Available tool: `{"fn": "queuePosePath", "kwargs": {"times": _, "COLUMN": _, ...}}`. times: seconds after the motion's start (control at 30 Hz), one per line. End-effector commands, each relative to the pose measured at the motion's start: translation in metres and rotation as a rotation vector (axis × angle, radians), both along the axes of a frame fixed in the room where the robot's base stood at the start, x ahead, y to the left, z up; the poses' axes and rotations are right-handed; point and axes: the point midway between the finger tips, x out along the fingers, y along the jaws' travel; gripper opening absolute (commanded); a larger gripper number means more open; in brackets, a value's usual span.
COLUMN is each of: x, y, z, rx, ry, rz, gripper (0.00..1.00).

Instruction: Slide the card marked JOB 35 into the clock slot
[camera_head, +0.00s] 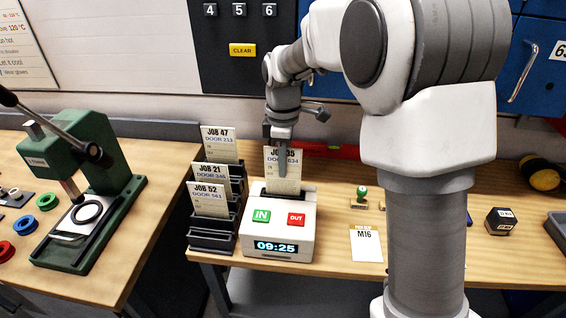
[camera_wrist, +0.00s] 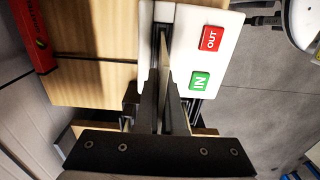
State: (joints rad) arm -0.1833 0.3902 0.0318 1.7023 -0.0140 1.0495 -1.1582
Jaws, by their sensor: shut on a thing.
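The JOB 35 card (camera_head: 294,180) is cream and stands upright over the white time clock (camera_head: 279,243). My gripper (camera_head: 282,166) is shut on the card, with one finger across its face. The card's lower edge meets the dark slot (camera_head: 307,194) on top of the clock; I cannot tell how deep it sits. In the wrist view, the card (camera_wrist: 168,62) shows edge-on between the fingers of my gripper (camera_wrist: 167,112), in line with the slot. The clock has a green IN button, a red OUT button and a display reading 09:25.
A dark rack (camera_head: 212,241) left of the clock holds the JOB 47, JOB 21 and JOB 52 cards. A green press (camera_head: 95,160) stands on the left bench. An M16 card (camera_head: 366,246), a stamp (camera_head: 361,197) and a red level (camera_head: 335,151) lie on the right bench.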

Motion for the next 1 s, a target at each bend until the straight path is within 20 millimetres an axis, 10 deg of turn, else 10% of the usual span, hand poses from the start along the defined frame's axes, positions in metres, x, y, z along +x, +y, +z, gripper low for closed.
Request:
{"fn": "queuePosePath", "kwargs": {"times": 0.97, "x": 0.000, "y": 0.000, "z": -0.037, "rx": 0.000, "ry": 0.000, "rz": 0.000, "gripper": 0.00}}
{"fn": "queuePosePath", "kwargs": {"times": 1.0, "x": 0.000, "y": 0.000, "z": -0.037, "rx": 0.000, "ry": 0.000, "rz": 0.000, "gripper": 0.13}}
